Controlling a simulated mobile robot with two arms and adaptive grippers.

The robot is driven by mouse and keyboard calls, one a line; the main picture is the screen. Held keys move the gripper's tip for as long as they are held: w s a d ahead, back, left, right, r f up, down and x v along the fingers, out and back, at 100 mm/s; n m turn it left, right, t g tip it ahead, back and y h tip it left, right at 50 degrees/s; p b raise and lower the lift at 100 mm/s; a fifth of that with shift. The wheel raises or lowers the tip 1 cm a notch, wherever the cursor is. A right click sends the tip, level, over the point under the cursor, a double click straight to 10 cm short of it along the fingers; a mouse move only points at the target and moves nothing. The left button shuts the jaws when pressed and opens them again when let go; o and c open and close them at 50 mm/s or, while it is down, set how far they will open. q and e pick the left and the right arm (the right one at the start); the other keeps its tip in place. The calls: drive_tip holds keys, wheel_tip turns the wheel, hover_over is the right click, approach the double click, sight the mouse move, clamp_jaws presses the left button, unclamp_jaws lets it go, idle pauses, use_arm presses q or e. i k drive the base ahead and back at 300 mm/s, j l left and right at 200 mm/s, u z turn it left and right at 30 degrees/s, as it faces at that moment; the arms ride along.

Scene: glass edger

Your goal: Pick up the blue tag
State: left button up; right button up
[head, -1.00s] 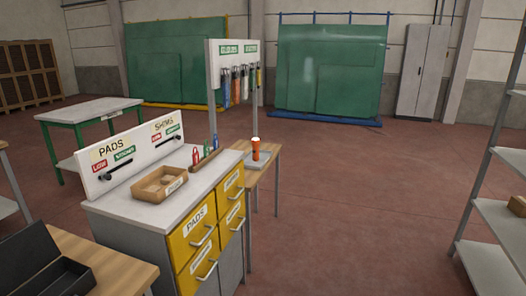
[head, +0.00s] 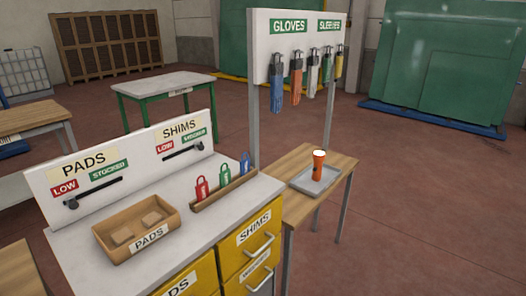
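The blue tag (head: 245,164) stands at the right end of a narrow wooden holder (head: 224,191) on the white-topped cabinet. A green tag (head: 224,175) and a red tag (head: 202,188) stand to its left in the same holder. The blue tag is upright, its lower end behind the holder's front edge. Neither of my grippers is in view.
A PADS/SHIMS board (head: 125,166) stands behind. To the right, a small wooden table (head: 283,172) bears a grey tray (head: 300,181) and an orange cylinder (head: 318,166). A glove rack (head: 258,45) rises behind.

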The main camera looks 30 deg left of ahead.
sight(244, 164)
drive_tip(key=i+u, duration=0.4)
drive_tip(key=i+l+u, duration=0.2)
drive_tip(key=u, duration=0.2)
drive_tip(key=i+l+u, duration=0.3)
drive_tip(key=u, duration=0.15)
drive_tip(key=i+l+u, duration=0.4)
drive_tip(key=k, duration=0.1)
